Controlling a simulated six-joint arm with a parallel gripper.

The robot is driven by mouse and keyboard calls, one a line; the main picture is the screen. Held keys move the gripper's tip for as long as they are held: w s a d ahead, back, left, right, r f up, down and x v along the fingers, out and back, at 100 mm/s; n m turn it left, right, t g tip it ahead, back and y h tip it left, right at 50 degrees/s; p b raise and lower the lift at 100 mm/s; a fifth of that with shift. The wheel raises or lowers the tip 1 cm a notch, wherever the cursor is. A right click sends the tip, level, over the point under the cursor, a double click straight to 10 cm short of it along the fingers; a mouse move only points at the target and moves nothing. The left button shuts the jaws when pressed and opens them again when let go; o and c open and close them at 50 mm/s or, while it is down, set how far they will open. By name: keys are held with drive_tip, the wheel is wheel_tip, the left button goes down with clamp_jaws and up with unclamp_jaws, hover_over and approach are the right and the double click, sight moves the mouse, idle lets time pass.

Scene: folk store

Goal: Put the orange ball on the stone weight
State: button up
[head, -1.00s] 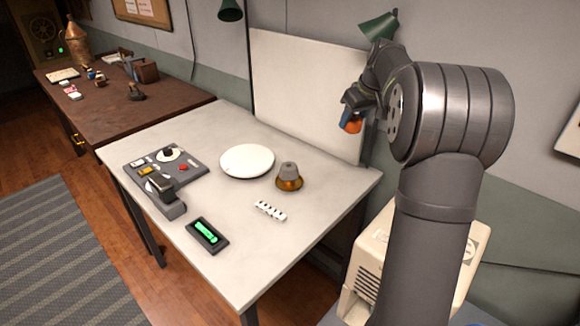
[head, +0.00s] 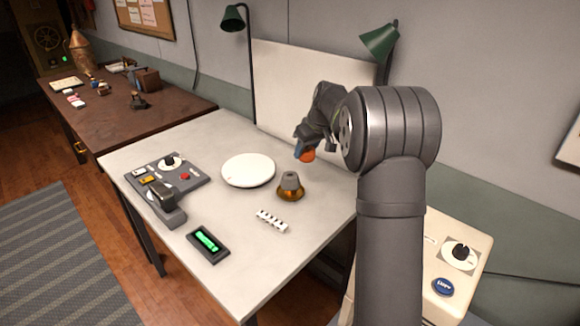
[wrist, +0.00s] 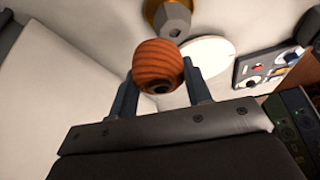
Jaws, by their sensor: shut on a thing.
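The orange ball (head: 308,156) is held between the fingers of my gripper (head: 302,149), up above the table's back right part. In the wrist view the ball (wrist: 157,66) is ribbed, with a dark hole facing the camera, and my gripper's two fingers (wrist: 158,88) press on its sides. The stone weight (head: 290,181) is a grey faceted piece seated in an amber-brown round base (head: 291,193) on the white table. It also shows in the wrist view (wrist: 173,20), beyond the ball and apart from it. The ball is above and slightly right of the weight in the head view.
A white round plate (head: 248,171) lies left of the weight. A white notched strip (head: 272,220), a dark tray with a green piece (head: 208,243) and a grey control panel (head: 166,182) are on the table (head: 215,137). A white board (head: 290,90) stands at the back edge.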

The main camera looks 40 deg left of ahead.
drive_tip(key=a+f, duration=0.1)
drive_tip(key=s+a+f, duration=0.1)
drive_tip(key=a, duration=0.1)
drive_tip(key=s+a+f, duration=0.1)
drive_tip(key=a, duration=0.1)
drive_tip(key=shift+a+f, duration=0.1)
drive_tip(key=shift+f, duration=0.2)
drive_tip(key=shift+w+f, duration=0.1)
drive_tip(key=shift+f, duration=1.75)
drive_tip(key=shift+f, duration=0.15)
drive_tip(key=o, duration=1)
drive_tip(key=v, duration=1.2)
drive_tip(key=shift+r, duration=0.2)
